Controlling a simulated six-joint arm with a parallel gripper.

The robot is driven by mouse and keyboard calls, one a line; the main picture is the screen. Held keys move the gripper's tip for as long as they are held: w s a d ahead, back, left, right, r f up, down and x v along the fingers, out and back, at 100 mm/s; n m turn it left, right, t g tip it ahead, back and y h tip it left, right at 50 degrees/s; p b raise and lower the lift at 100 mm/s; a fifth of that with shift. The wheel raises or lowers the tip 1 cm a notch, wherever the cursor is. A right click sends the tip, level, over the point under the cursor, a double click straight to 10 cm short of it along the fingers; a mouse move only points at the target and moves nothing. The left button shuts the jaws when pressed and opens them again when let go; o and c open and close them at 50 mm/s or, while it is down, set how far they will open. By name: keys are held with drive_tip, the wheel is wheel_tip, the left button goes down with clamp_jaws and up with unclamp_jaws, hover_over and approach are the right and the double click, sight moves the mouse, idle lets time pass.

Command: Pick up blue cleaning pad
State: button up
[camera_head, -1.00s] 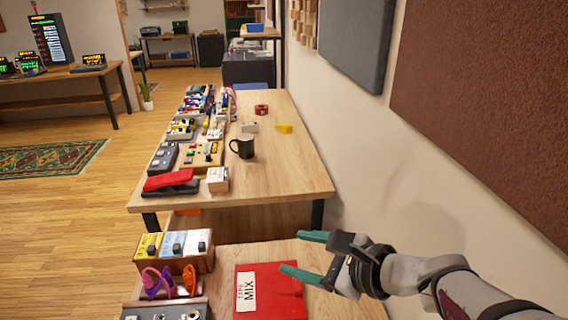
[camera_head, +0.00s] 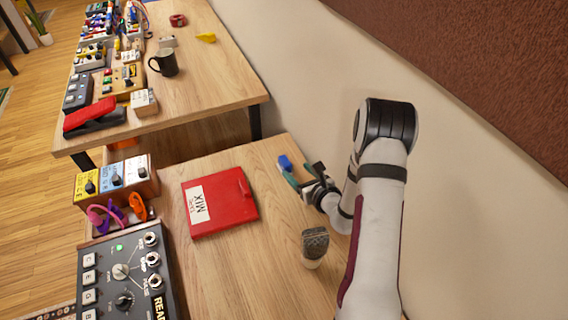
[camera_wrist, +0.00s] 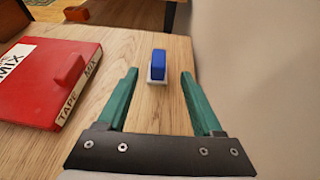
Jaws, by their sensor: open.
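The blue cleaning pad (camera_head: 284,162) lies on the near wooden table by its far edge, close to the wall. In the wrist view the pad (camera_wrist: 158,64) is blue on top with a white base, ahead of and between the two green fingers. My gripper (camera_head: 302,175) is open and empty, with its fingertips near the pad. In the wrist view my gripper (camera_wrist: 159,74) has its fingers spread on either side of the line to the pad, with gaps on both sides. No contact shows.
A red box marked TAPE MIX (camera_head: 231,217) lies left of the pad, with a red block on it. A microphone-like object (camera_head: 314,246) stands nearer, beside my arm. The wall is close on the right. Bare tabletop (camera_head: 250,275) lies in front.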

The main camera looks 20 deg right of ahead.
sight(286, 161)
drive_tip(key=x, duration=0.9)
drive_tip(key=shift+a+f, duration=0.1)
drive_tip(key=shift+a, duration=0.1)
clamp_jaws()
